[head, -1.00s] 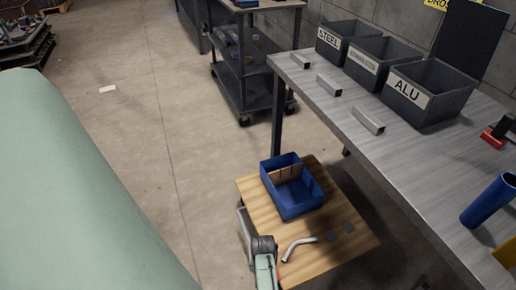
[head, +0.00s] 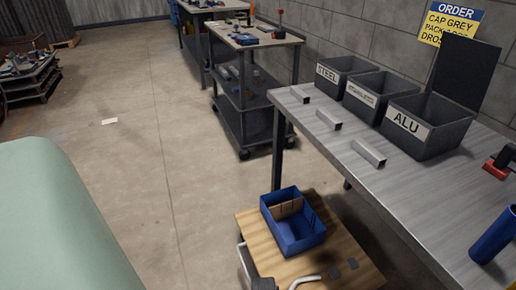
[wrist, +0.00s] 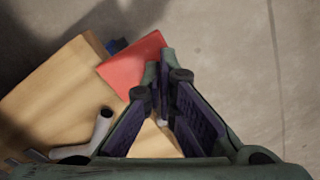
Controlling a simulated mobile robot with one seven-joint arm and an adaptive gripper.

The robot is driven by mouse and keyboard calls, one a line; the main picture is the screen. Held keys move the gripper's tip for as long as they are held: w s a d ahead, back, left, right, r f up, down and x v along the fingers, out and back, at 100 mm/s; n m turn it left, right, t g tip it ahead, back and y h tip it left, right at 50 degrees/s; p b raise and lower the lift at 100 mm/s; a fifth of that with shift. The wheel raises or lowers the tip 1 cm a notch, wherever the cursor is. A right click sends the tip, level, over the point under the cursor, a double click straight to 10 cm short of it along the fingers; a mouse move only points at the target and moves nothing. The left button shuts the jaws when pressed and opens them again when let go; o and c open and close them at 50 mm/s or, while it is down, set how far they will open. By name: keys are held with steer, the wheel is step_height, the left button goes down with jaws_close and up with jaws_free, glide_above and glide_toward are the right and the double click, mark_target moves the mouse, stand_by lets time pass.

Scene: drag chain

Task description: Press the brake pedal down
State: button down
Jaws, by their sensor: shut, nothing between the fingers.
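A flat red plate (wrist: 130,66), which looks like the brake pedal, shows in the wrist view at the edge of a wooden-topped cart (wrist: 50,100). My gripper (wrist: 166,78) is shut and empty. Its fingertips appear just right of the red plate and overlap its right edge in the picture; I cannot tell whether they touch it. In the head view the cart (head: 262,243) stands at the bottom centre, and the red plate is not visible there.
A blue box (head: 293,225) and a bent grey tube (head: 305,280) are on the cart top. A metal workbench (head: 400,190) with labelled bins (head: 430,125) stands to the right. A shelf trolley (head: 250,95) is behind. Open floor (head: 150,160) lies to the left.

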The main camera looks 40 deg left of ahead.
steer(key=shift+f, duration=0.1)
stand_by(0.6)
steer(key=shift+f+b, duration=1.1)
steer(key=shift+f, duration=0.55)
steer(key=shift+r, duration=0.2)
step_height(320, 180, up, 6)
steer(key=p, duration=0.6)
steer(key=shift+p, duration=0.4)
